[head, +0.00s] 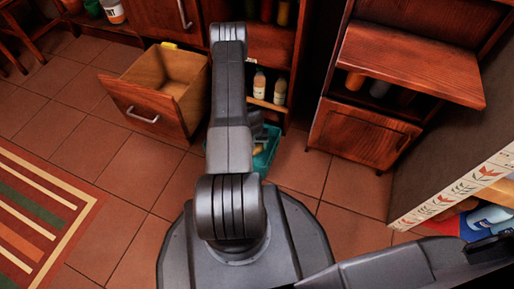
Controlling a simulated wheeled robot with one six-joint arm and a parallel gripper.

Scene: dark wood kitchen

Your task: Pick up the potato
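A teal bin (273,140) stands on the tiled floor, partly hidden behind my arm. A small yellowish thing (259,149) shows inside it, too small and too covered to tell whether it is the potato. No other thing in view can be made out as the potato. My arm reaches forward over the middle of the view and bends down at its far end. My gripper (257,123) shows only as a dark part beside the arm, over or close to the bin. Its fingertips are hidden, so its opening and any contents cannot be seen.
An open, empty-looking wooden drawer (168,86) juts out left of my arm. Bottles (259,83) stand on a low shelf behind the bin. A wooden cabinet (358,133) stands right, a pale shelf unit (455,190) nearer. A striped rug (38,225) lies left on open floor.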

